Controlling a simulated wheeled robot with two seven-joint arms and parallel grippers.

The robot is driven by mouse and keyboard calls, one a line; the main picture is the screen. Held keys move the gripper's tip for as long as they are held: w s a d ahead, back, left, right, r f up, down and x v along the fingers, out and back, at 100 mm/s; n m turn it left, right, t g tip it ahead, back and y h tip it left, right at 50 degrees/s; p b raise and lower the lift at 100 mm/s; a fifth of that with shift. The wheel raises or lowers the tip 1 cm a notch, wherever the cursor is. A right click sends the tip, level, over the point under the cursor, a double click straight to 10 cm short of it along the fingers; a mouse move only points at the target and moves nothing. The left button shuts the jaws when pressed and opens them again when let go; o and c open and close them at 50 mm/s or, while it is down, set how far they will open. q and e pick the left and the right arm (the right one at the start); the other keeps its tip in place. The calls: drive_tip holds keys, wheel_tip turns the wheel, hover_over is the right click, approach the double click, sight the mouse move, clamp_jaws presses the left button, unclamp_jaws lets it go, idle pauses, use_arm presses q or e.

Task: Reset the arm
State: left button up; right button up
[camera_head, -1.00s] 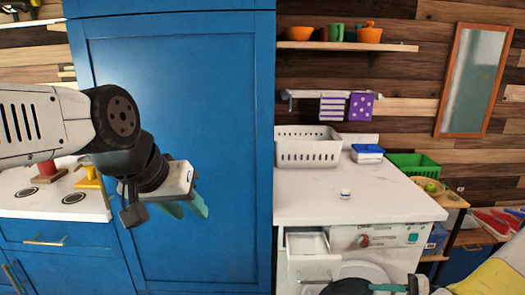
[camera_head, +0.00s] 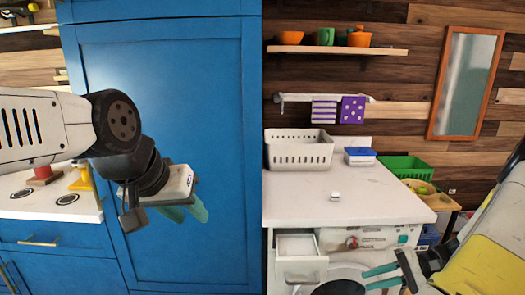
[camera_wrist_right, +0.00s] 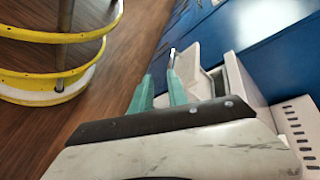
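My left gripper (camera_head: 190,214) hangs in front of the tall blue cabinet door in the head view. Its two green fingers point down and sit apart with nothing between them. My right gripper (camera_head: 368,277) is at the lower right of the head view, in front of the white washing machine (camera_head: 388,236). Its green fingers point left and are apart. In the right wrist view the right fingers (camera_wrist_right: 160,88) are also apart and empty, close in view to the white open detergent drawer (camera_wrist_right: 190,70).
The blue cabinet (camera_head: 165,120) stands behind my left arm. A white basket (camera_head: 298,150), a blue-lidded box (camera_head: 360,156) and a small white item (camera_head: 336,196) are on the white counter (camera_head: 300,190). The pulled-out drawer (camera_head: 298,258) is near my right gripper. A yellow-ringed stool (camera_wrist_right: 50,75) shows in the wrist view.

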drive_tip(key=s+a+r+n+g+h, duration=0.1)
drive_tip(key=a+r+n+h, duration=0.3)
drive_tip(key=r, duration=0.5)
drive_tip(key=a+r+n+g+h, duration=0.1)
drive_tip(key=a+r+h, duration=0.4)
drive_tip(key=r, duration=0.4)
drive_tip(key=s+a+r+n+t+h, duration=0.1)
drive_tip(key=s+a+r+n+t, duration=0.2)
drive_tip(key=s+a+r+t, duration=0.3)
wheel_tip(320, 180, up, 5)
drive_tip(key=shift+s+a+r, duration=0.2)
drive_tip(key=shift+s+a, duration=0.75)
drive_tip(key=shift+s, duration=0.2)
drive_tip(key=shift+d, duration=0.1)
